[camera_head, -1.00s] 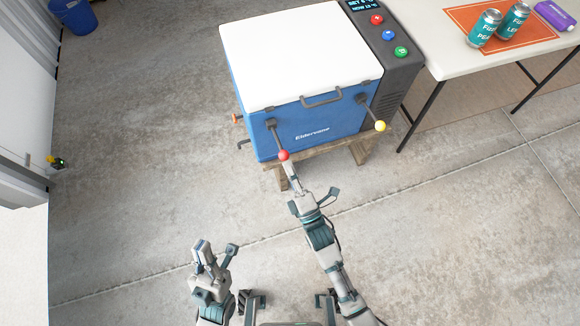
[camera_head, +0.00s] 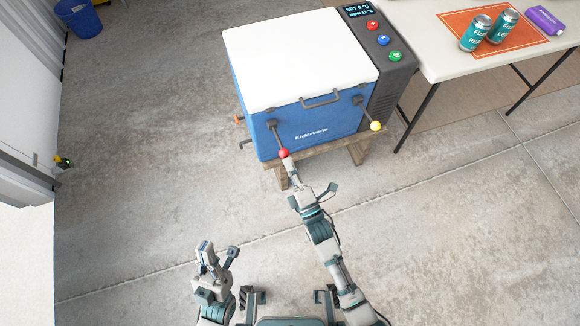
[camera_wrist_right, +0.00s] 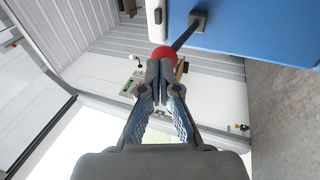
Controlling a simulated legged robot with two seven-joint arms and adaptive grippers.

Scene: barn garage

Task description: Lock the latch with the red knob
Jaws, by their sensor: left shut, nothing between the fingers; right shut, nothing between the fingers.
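The blue cooler (camera_head: 312,128) with a white lid (camera_head: 300,60) stands on a wooden stand. On its front left is a latch (camera_head: 276,134) whose lever ends in a red knob (camera_head: 284,153). A second latch with a yellow knob (camera_head: 376,126) is at the front right. My right gripper (camera_head: 290,167) is shut, its fingertips at the red knob, seemingly touching it. In the right wrist view the red knob (camera_wrist_right: 163,54) is just beyond the closed fingertips (camera_wrist_right: 160,66), not between them. My left gripper (camera_head: 204,250) is shut and empty, low and left, away from the cooler.
A control panel (camera_head: 383,50) with coloured buttons is on the cooler's right side. A table (camera_head: 430,45) with cans (camera_head: 475,33) and a purple item (camera_head: 544,20) stands at the right. A blue bucket (camera_head: 78,16) is far left. The floor in front is clear.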

